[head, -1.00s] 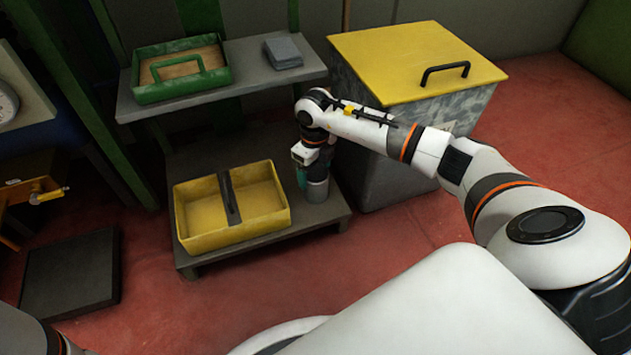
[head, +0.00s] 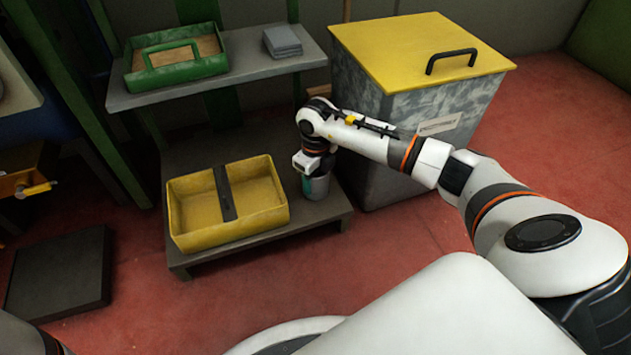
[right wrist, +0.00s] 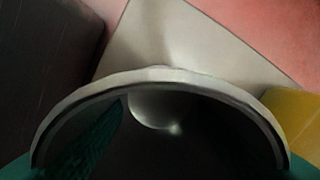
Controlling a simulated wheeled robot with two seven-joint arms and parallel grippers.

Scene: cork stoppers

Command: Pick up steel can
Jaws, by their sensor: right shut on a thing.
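The steel can (head: 319,189) is a short grey cylinder at the right end of the low shelf, beside the yellow tray. My right gripper (head: 311,182) points down and is shut on the can. A teal finger shows against its left side. In the right wrist view the can's pale round rim (right wrist: 160,75) arches across the picture, with its dark inside below and teal at both lower corners. I cannot tell whether the can's base touches the shelf. My left gripper is not in view.
The yellow divided tray (head: 185,230) stands close left of the can on the low shelf (head: 305,225). A large bin with a yellow lid (head: 400,60) stands close right. The upper shelf (head: 240,70) holds a green tray (head: 190,85) and grey pads (head: 283,40).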

